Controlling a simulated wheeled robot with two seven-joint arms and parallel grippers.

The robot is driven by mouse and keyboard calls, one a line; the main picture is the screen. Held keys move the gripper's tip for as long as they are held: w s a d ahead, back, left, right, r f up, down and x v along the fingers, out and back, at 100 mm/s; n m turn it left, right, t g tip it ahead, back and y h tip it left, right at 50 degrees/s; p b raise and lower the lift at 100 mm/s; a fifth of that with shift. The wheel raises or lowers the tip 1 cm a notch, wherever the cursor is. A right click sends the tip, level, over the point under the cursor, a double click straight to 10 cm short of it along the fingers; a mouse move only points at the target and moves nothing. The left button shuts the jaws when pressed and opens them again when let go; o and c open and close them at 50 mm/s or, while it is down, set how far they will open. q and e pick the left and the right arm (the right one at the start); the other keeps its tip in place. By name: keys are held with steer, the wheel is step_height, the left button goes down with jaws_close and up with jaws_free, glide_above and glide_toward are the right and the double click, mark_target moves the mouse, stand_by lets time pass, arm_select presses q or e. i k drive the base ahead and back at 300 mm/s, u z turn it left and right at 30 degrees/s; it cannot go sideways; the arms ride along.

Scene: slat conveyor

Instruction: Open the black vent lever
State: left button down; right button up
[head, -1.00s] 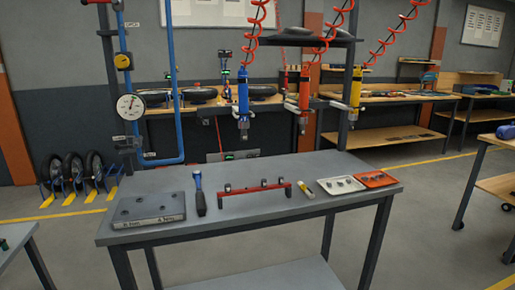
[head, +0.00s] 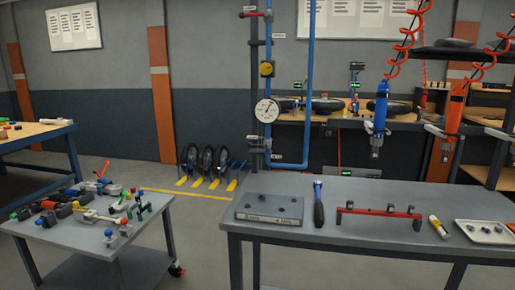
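A blue pipe (head: 311,80) and a dark post (head: 255,60) stand behind the workbench, left of the hanging tools. A red lever (head: 252,14) sits level at the top of the post. Below it are a yellow round regulator (head: 267,69) and a white dial gauge (head: 266,110). A small dark fitting (head: 257,145) sits low on the post, with small pale labels beside it. It is too small to tell whether this is the black vent lever or how it is set. Neither gripper is in view.
The grey workbench (head: 330,243) stands in front of the pipe, holding a grey block (head: 270,209), a blue-handled tool (head: 318,205) and a red rack (head: 378,211). A cluttered cart (head: 70,240) stands left. Floor between cart and bench is open. Wheels (head: 205,160) stand behind.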

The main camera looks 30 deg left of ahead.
mark_target(249, 145)
steer(key=u, duration=0.8)
steer(key=i, duration=0.55)
steer(key=z, duration=0.2)
